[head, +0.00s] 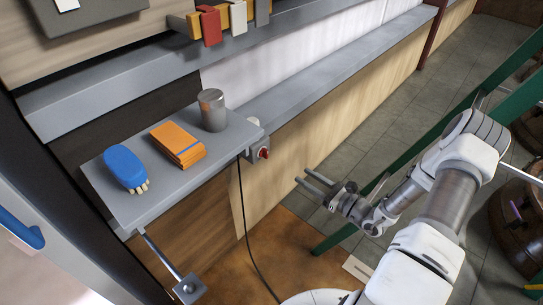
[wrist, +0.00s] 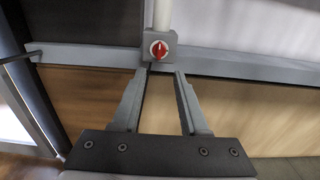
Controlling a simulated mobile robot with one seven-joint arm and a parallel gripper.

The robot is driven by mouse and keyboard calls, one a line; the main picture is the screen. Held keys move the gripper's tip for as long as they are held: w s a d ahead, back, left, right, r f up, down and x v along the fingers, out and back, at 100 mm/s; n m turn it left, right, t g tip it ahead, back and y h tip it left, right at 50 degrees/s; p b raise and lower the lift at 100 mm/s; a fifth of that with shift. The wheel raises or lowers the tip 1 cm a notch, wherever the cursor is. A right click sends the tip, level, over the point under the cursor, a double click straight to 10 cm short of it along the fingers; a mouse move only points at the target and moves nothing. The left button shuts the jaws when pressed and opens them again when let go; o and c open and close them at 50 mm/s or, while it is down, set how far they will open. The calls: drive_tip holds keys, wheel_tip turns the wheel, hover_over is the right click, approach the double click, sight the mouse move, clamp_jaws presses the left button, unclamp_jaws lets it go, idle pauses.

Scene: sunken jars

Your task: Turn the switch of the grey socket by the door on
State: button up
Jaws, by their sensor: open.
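The grey socket (head: 252,134) is fixed at the wall ledge, just right of the small grey shelf, with a cable hanging close by. Its red round switch (head: 263,153) faces the room. In the wrist view the socket (wrist: 174,39) is straight ahead at the top, and its red switch (wrist: 159,49) has a pale ring and an upright-looking grip. My gripper (head: 303,176) is open and empty, to the right of the socket and apart from it. In the wrist view its fingertips (wrist: 162,72) are below the switch, roughly in line with it.
The shelf (head: 130,206) holds a blue brush (head: 123,166), orange pads (head: 177,144) and a grey can (head: 212,110). A door with a blue handle (head: 22,230) is at left. Green rails (head: 445,135) and barrels (head: 519,210) are at right. Air before the socket looks clear.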

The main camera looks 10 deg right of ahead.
sight(265, 154)
drive_tip(key=b+x, duration=0.1)
drive_tip(key=x, duration=1.3)
drive_tip(key=shift+w+a+b, duration=0.25)
drive_tip(key=shift+w+b, duration=0.1)
clamp_jaws()
